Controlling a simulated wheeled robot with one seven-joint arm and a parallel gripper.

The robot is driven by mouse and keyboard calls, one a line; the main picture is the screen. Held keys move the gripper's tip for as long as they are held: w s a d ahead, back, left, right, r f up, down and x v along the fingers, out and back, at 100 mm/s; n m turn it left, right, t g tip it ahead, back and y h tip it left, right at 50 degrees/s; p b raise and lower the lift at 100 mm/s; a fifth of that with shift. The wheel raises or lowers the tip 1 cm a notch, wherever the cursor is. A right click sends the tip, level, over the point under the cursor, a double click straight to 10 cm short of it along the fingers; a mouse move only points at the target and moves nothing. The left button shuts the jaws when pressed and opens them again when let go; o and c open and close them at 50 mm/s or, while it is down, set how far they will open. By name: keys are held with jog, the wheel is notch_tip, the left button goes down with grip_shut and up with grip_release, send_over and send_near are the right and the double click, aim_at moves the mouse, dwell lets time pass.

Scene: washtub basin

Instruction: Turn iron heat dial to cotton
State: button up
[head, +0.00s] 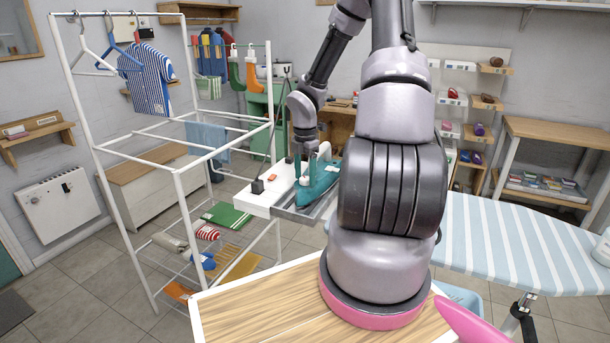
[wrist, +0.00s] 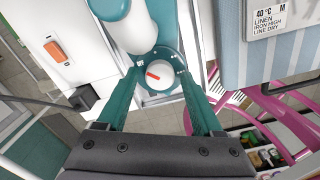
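The teal iron (head: 318,188) with its white-and-teal handle rests on a metal tray beside a white panel in the head view. In the wrist view, the iron's handle (wrist: 128,28) stands above its round white dial (wrist: 162,82). The dial has a red pointer aimed to the upper left, inside a teal ring with small white marks too small to read. My gripper (wrist: 160,68) is open, with one finger on each side of the dial; gaps show between fingers and dial. In the head view my gripper (head: 305,165) is over the iron, its fingertips unclear.
An orange switch (wrist: 57,50) is on the white panel (wrist: 65,20). A label (wrist: 282,18) reads "40°C M, linen, iron high, line dry". The striped ironing board (head: 520,235) is right; a white drying rack (head: 175,190) is left. A pink frame (wrist: 275,115) shows at right.

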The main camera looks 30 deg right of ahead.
grip_shut()
